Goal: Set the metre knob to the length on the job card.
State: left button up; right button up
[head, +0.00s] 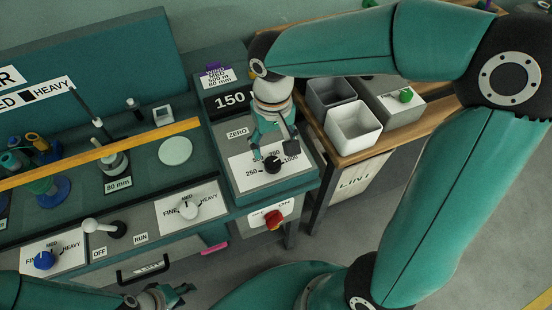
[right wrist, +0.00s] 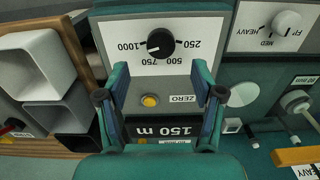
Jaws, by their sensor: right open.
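The black metre knob (head: 272,164) sits on a white dial plate marked 250, 500, 750 and 1000. It also shows upside down in the right wrist view (right wrist: 160,42); I cannot read its setting surely. The display above the dial (head: 232,99) reads 150 m. The job card (head: 216,77) stands behind the display; its small lines seem to read MED, 500 m, 80 mm. My right gripper (right wrist: 160,94) is open and empty, pointing at the dial with the knob beyond its fingertips. My left gripper (head: 172,296) is low at the bottom edge; its jaw opening is unclear.
A yellow button (right wrist: 150,100) marked ZERO is beside the dial plate. A red switch (head: 273,219) is on the front face below. A white bin (head: 354,127) and a grey bin (head: 330,96) stand to the right. A yellow bar (head: 110,150) crosses the machine at left.

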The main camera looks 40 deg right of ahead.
aim_at(273, 164)
notch_tip(273, 164, down, 8)
jog(key=shift+r, duration=0.1)
dwell(0.4)
